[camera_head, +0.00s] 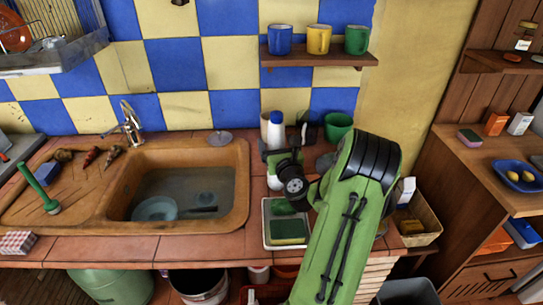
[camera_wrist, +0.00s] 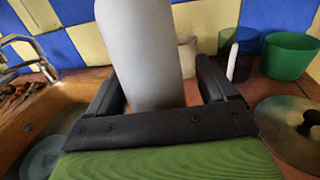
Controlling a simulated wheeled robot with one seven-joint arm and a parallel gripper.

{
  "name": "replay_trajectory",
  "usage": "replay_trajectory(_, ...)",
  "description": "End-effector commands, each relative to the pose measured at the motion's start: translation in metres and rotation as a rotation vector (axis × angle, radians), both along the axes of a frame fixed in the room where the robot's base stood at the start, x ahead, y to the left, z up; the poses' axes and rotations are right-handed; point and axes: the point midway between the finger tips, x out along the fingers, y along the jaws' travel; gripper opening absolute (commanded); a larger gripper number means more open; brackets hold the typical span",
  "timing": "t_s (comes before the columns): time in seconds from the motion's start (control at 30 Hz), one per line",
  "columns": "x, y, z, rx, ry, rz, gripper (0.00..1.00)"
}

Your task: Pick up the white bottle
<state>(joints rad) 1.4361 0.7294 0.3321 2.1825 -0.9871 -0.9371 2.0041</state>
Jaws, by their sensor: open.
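The white bottle (camera_head: 276,134) with a blue cap stands upright on the tiled counter, right of the sink. In the wrist view the pale bottle (camera_wrist: 140,50) rises between the two black fingers of my gripper (camera_wrist: 158,85), with its top out of frame. The fingers are open, one on each side of it, and a gap shows at the right finger.
A round metal lid (camera_wrist: 290,128) lies at right. The sink (camera_head: 240,190) is left, and a tray (camera_head: 270,239) with sponges is in front.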

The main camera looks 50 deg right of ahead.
Motion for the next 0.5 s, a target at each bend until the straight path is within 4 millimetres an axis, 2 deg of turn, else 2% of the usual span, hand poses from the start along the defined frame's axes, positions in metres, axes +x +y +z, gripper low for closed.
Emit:
replay_trajectory(0.17,-0.0003,0.0003,0.0010,0.001,-0.001,-0.001,0.84)
replay_trajectory(0.2,-0.0003,0.0003,0.0010,0.001,-0.001,-0.001,0.81)
replay_trajectory(0.5,-0.0002,0.0003,0.0006,0.000,0.000,0.000,0.35)
